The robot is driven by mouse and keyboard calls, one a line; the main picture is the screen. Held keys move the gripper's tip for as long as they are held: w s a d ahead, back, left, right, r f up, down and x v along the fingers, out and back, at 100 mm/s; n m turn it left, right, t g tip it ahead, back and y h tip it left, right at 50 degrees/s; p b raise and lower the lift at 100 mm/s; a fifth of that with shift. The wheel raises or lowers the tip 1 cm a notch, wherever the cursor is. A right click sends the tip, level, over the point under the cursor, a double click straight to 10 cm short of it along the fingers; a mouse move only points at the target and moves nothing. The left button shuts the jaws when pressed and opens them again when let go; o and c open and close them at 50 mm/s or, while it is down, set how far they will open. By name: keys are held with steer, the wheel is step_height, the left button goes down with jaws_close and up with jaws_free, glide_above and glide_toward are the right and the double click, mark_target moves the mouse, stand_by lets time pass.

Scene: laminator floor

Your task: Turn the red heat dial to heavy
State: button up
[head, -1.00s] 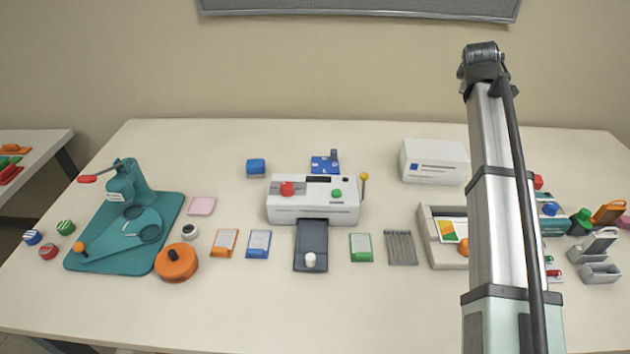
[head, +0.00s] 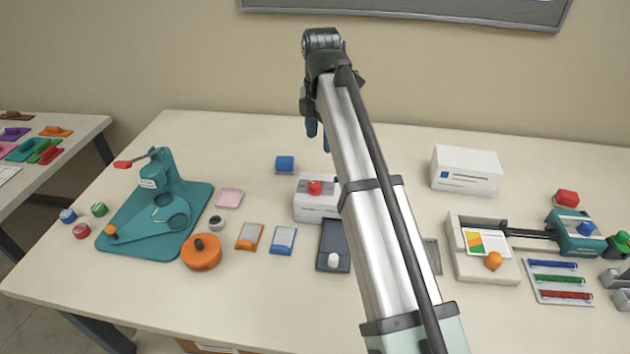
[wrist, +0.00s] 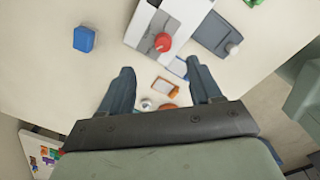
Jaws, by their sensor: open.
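The red heat dial (head: 314,187) sits on top of the white laminator (head: 312,208), near its left end. In the head view my arm hides the laminator's right part. The dial also shows in the wrist view (wrist: 163,42), beyond my fingertips. Any dial setting marks are too small to read. My gripper (wrist: 160,78) is open and empty, its two dark blue fingers apart. In the head view my gripper (head: 318,130) hangs above the back of the table, its fingers pointing down and partly hidden by the wrist.
A blue object (head: 285,165) stands behind the laminator. A dark tray with a white knob (head: 333,259) extends in front. Orange (head: 250,236) and blue (head: 283,240) packs lie to the left-front. A teal press (head: 160,210) stands left, a white box (head: 466,170) back right.

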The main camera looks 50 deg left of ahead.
mark_target(315, 184)
steer(key=shift+n, duration=0.3)
steer(key=f, duration=0.4)
steer(key=s+f, duration=0.1)
steer(key=f, duration=0.8)
steer(key=shift+s+f, duration=0.3)
steer(key=shift+f, duration=0.1)
steer(key=shift+c, duration=0.5)
steer(key=c, duration=0.9)
steer(key=shift+c, duration=0.2)
